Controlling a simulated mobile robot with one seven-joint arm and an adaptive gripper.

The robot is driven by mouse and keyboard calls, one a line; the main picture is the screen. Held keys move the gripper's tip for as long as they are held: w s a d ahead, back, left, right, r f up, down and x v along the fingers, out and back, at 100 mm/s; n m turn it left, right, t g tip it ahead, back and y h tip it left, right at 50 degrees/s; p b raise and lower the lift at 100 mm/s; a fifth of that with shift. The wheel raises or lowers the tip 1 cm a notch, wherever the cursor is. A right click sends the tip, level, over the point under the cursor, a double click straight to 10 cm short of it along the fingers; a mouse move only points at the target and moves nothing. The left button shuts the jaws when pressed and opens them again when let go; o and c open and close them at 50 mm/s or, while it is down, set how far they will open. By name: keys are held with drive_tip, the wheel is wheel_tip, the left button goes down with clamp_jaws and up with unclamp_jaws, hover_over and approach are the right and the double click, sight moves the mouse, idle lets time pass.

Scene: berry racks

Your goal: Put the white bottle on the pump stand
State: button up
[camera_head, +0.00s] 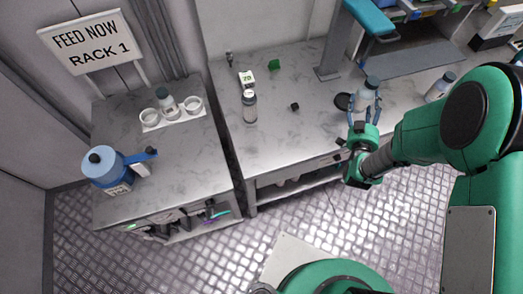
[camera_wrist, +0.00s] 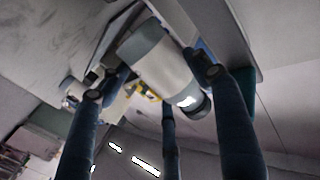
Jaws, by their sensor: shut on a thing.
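My gripper (camera_head: 364,116) is shut on a white bottle (camera_head: 365,98) with a dark grey cap, upright over the right counter. In the wrist view the bottle (camera_wrist: 166,66) sits between the blue fingers, its white body and grey ends showing. I cannot tell whether its base touches the counter. A black round disc (camera_head: 342,102) lies just left of the bottle. A grey post stand (camera_head: 334,48) with a teal top rises behind it on the counter. I cannot tell which of these is the pump stand.
Another bottle (camera_head: 440,86) stands to the right. The left counter holds a white cup tray (camera_head: 173,117) and blue jug (camera_head: 104,168).

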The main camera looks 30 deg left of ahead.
drive_tip(key=s+a+n+g+y, duration=0.3)
drive_tip(key=s+a+n+y, duration=0.25)
drive_tip(key=s+a, duration=1.5)
drive_tip(key=s+a+n+g+y+b, duration=0.1)
drive_tip(key=s+a+n+g+y, duration=0.3)
drive_tip(key=s, duration=1)
drive_tip(key=s+a+n+g+y, duration=0.1)
drive_tip(key=s+a+g+y, duration=0.15)
drive_tip(key=s+a, duration=0.7)
drive_tip(key=s+d+f, duration=0.3)
drive_tip(key=f, duration=0.5)
drive_tip(key=shift+s+t, duration=0.2)
drive_tip(key=shift+t, duration=0.25)
drive_tip(key=s+f+b+x, duration=0.1)
drive_tip(key=b+x, duration=0.1)
drive_tip(key=x, duration=1.3)
drive_tip(key=shift+a+b, duration=0.4)
drive_tip(key=shift+a, duration=0.4)
drive_tip(key=shift+f, duration=0.25)
